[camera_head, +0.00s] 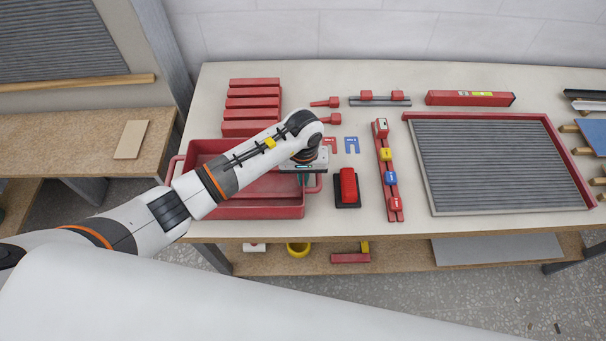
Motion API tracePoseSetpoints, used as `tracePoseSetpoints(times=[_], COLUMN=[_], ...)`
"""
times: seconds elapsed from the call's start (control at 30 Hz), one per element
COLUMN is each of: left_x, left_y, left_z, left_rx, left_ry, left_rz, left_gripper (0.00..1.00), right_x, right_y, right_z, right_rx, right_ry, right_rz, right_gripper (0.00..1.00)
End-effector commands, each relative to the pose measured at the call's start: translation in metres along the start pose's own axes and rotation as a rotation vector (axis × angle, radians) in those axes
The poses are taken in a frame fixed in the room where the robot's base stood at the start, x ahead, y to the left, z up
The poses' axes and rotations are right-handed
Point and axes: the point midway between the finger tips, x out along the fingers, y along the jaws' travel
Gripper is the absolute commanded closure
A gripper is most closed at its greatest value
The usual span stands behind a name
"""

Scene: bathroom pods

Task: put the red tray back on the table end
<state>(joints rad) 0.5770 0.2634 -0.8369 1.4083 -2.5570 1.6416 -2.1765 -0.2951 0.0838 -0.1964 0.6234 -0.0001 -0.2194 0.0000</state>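The red tray (258,211) is at the left front end of the light table (365,81). It has a handle on its left side (172,170) and another on its right side (317,184). My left arm crosses over the tray and hides much of its inside. My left gripper (304,179) points down at the tray's right side, by the right handle. Its fingers are small and mostly hidden under the wrist, so I cannot tell whether they grip the handle. My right gripper is out of view.
Red bars (254,91) lie behind the tray. A black-and-red block (348,187) stands close right of my gripper, then a red rail (388,175) with coloured blocks. A lower shelf (400,256) holds a yellow roll (298,249).

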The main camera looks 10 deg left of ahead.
Motion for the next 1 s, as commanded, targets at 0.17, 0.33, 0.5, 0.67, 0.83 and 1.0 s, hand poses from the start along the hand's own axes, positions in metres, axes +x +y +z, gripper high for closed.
tracePoseSetpoints(times=[0.17, 0.33, 0.5, 0.67, 0.83, 1.0], left_x=[0.0, 0.003, 0.003, 0.002, -0.005, -0.036], left_y=[0.0, 0.0, 0.0, 0.0, 0.0, 0.0], left_z=[0.001, 0.0, 0.0, 0.0, 0.001, 0.002], left_rx=[0.0, -0.001, -0.001, -0.001, 0.0, 0.002], left_ry=[-0.002, -0.001, 0.0, 0.0, -0.002, -0.007], left_rz=[0.001, 0.0, 0.0, 0.0, -0.001, -0.001], left_gripper=[1.0, 0.88, 0.75, 0.75, 0.75, 0.75], right_x=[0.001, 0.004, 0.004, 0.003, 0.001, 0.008], right_y=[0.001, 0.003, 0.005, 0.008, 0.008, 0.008], right_z=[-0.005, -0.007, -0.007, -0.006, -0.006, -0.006], right_rx=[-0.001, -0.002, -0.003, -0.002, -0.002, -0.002], right_ry=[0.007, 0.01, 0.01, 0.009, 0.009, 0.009], right_rz=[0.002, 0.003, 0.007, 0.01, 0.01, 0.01], right_gripper=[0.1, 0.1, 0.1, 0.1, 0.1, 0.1])
